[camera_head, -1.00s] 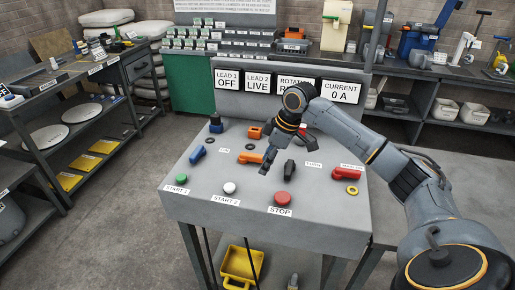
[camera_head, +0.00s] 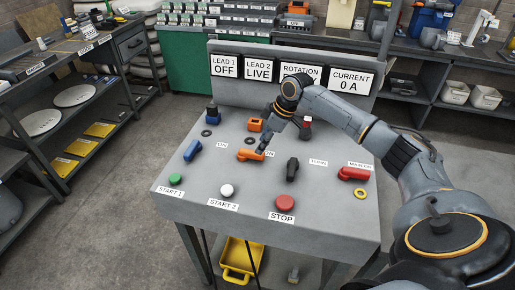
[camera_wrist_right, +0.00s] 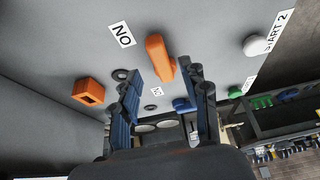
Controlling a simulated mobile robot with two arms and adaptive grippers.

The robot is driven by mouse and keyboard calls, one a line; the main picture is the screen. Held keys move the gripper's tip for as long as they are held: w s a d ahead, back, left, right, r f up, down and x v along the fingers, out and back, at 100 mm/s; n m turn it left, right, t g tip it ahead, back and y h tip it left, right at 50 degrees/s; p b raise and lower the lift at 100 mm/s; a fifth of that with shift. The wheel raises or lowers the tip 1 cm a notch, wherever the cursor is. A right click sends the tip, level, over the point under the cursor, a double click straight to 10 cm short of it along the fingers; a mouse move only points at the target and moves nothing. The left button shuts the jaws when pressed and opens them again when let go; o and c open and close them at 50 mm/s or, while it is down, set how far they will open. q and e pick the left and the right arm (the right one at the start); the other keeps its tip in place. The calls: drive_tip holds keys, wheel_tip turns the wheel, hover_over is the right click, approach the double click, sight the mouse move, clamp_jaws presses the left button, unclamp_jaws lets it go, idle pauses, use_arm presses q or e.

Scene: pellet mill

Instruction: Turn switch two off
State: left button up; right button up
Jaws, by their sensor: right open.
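The orange switch handle (camera_head: 249,155) is on the grey sloping panel, between a blue switch handle (camera_head: 192,150) and a black one (camera_head: 292,168). My right gripper (camera_head: 263,148) is over the orange handle's right end. In the right wrist view the gripper (camera_wrist_right: 163,72) is open, with one finger on each side of the orange handle (camera_wrist_right: 158,58). I cannot tell whether the fingers touch it. An ON label (camera_wrist_right: 122,34) lies beside the handle. The LEAD 2 display (camera_head: 258,72) reads LIVE. The LEAD 1 display (camera_head: 224,67) reads OFF. My left gripper is not in view.
Green (camera_head: 176,179), white (camera_head: 226,190) and red STOP (camera_head: 285,202) buttons line the panel's front. A red handle (camera_head: 353,174) is at the right. An orange padlock-like block (camera_head: 255,125) and a blue one (camera_head: 213,115) sit at the back.

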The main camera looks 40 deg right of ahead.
sight(251, 155)
drive_tip(key=x, duration=0.4)
drive_tip(key=shift+p, duration=0.3)
drive_tip(key=shift+w+a+f, duration=0.1)
drive_tip(key=shift+w+f, duration=0.05)
drive_tip(key=shift+f, duration=0.3)
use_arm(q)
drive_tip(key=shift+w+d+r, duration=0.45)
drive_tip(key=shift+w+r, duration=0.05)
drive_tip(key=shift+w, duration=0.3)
use_arm(e)
clamp_jaws()
